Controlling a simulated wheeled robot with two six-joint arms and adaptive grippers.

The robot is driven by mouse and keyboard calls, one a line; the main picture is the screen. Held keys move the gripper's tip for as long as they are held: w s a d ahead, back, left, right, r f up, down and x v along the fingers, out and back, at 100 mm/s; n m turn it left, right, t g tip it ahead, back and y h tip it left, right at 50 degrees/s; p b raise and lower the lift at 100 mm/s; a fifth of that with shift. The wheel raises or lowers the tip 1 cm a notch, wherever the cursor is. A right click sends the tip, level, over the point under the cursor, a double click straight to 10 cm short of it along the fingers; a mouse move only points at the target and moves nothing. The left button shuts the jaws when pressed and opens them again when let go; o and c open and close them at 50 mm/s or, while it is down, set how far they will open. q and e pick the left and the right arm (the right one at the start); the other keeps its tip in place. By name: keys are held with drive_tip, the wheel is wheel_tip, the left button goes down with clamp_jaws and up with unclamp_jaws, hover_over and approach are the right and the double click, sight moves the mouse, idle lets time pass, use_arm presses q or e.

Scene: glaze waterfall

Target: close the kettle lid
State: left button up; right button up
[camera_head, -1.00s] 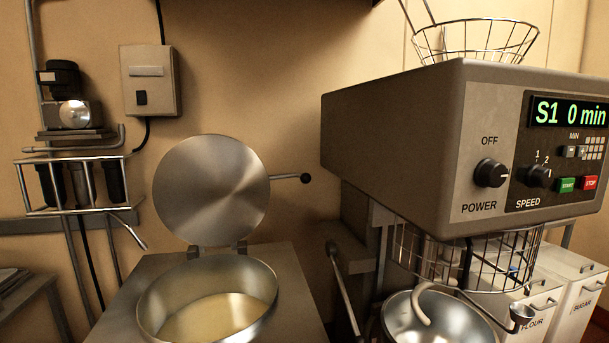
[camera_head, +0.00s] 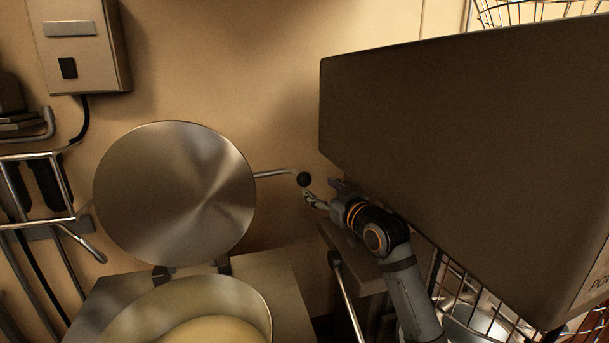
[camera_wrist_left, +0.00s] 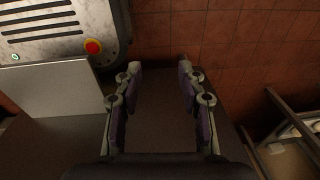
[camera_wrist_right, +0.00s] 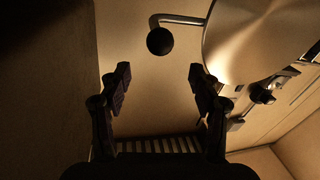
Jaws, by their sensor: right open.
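The round steel kettle lid (camera_head: 175,195) stands raised, hinged at the back of the kettle (camera_head: 130,310), which holds a pale yellow liquid. The lid's handle rod ends in a black ball knob (camera_head: 304,179). My right gripper (camera_head: 312,196) is just below and right of the knob. In the right wrist view the knob (camera_wrist_right: 160,41) lies beyond the open fingers of the gripper (camera_wrist_right: 158,85), with nothing between them; part of the lid (camera_wrist_right: 255,40) shows at right. My left gripper (camera_wrist_left: 158,75) shows only in its wrist view, open and empty, away from the kettle.
The big mixer housing (camera_head: 450,160) stands close to the right of my right arm. A wire guard (camera_head: 455,290) is below it. A wall box (camera_head: 80,45) and a rack (camera_head: 40,190) are at left. The wall behind the lid is bare.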

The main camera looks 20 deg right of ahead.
sight(307, 181)
drive_tip(key=p+x, duration=0.1)
drive_tip(key=x, duration=0.3)
drive_tip(key=shift+w+a, duration=0.15)
drive_tip(key=shift+w, duration=0.15)
drive_tip(key=p+x, duration=0.1)
drive_tip(key=x, duration=0.3)
drive_tip(key=shift+w+f+p, duration=0.2)
drive_tip(key=shift+w+p, duration=0.15)
drive_tip(key=shift+w, duration=0.1)
drive_tip(key=shift+f, duration=0.1)
drive_tip(key=shift+w, duration=0.1)
drive_tip(key=shift+c, duration=0.7)
drive_tip(key=c, duration=0.7)
use_arm(q)
drive_tip(key=r, duration=0.1)
drive_tip(key=w+r, duration=0.1)
drive_tip(key=r, duration=0.1)
drive_tip(key=shift+w+r, duration=0.15)
drive_tip(key=shift+w, duration=0.2)
use_arm(e)
clamp_jaws()
